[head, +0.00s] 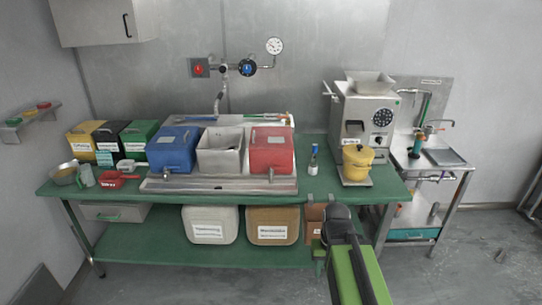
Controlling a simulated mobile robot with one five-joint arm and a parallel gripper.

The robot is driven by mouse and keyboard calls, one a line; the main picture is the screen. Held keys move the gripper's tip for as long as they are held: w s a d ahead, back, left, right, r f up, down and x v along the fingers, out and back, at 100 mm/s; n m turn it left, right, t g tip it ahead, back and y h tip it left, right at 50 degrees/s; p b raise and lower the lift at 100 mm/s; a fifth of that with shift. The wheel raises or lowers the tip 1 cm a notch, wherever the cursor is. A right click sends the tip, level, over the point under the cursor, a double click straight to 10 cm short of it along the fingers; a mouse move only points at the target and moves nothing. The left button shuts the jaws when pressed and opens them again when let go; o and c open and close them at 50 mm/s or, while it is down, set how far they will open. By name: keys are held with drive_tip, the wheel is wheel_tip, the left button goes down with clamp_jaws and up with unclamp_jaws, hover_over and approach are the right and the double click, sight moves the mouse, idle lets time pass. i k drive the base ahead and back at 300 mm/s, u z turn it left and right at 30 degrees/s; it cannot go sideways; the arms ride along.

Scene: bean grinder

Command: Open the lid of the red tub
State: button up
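The red tub (272,151) stands on the green bench, at the right end of a row of three tubs on a metal tray. Its red sloped lid (271,136) looks shut, with a small label near its top. My arm (355,268), green and black, rises from the bottom edge, right of the red tub and in front of the bench. No gripper fingers show on it, and the end of the arm cannot be made out.
A grey tub (220,160) and a blue tub (172,151) stand left of the red tub. A small bottle (313,160) and a grinder (362,120) with a yellow container (357,162) stand to its right. Bins (274,226) sit on the lower shelf.

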sight(262, 138)
drive_tip(key=u, duration=0.35)
drive_tip(key=i, duration=0.8)
drive_tip(key=u, duration=0.9)
drive_tip(key=i, duration=1.2)
drive_tip(key=u, duration=0.1)
